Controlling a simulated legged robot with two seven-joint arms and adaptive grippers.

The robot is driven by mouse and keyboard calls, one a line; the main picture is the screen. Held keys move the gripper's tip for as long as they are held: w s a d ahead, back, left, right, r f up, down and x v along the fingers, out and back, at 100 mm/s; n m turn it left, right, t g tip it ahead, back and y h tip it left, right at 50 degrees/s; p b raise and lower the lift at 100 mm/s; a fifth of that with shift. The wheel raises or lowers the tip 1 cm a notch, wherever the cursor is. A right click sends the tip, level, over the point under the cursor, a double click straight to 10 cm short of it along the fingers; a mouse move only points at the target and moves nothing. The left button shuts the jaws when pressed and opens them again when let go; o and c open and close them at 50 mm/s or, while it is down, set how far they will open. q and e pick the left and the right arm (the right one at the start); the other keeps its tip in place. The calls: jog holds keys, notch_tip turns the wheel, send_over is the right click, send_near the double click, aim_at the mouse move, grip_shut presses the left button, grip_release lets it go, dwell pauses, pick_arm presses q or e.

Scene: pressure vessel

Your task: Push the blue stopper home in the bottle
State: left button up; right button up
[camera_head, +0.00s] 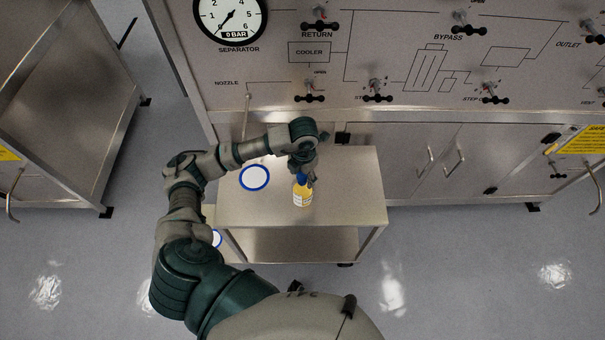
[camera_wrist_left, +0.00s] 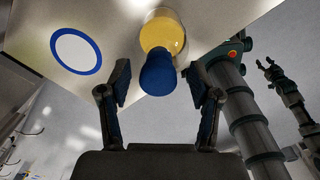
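My left gripper (camera_wrist_left: 160,84) is open, with one finger on each side of the stopper and gaps between. It also shows above the bottle in the head view (camera_head: 303,168). My right gripper (camera_wrist_left: 267,67) shows small and open in the left wrist view.
A white disc with a blue ring (camera_head: 254,178) lies on the steel table (camera_head: 345,205), left of the bottle. Another blue-ringed disc (camera_head: 216,238) shows lower at left. The cabinet panel (camera_head: 400,55) with valves and a gauge (camera_head: 231,17) rises behind. The table's right side is clear.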

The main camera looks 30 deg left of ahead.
aim_at(303, 175)
pick_arm(q)
notch_tip(303, 175, up, 12)
dwell(0.6)
jog(key=shift+d+f, duration=0.1)
jog(key=shift+f, duration=0.05)
dwell(0.4)
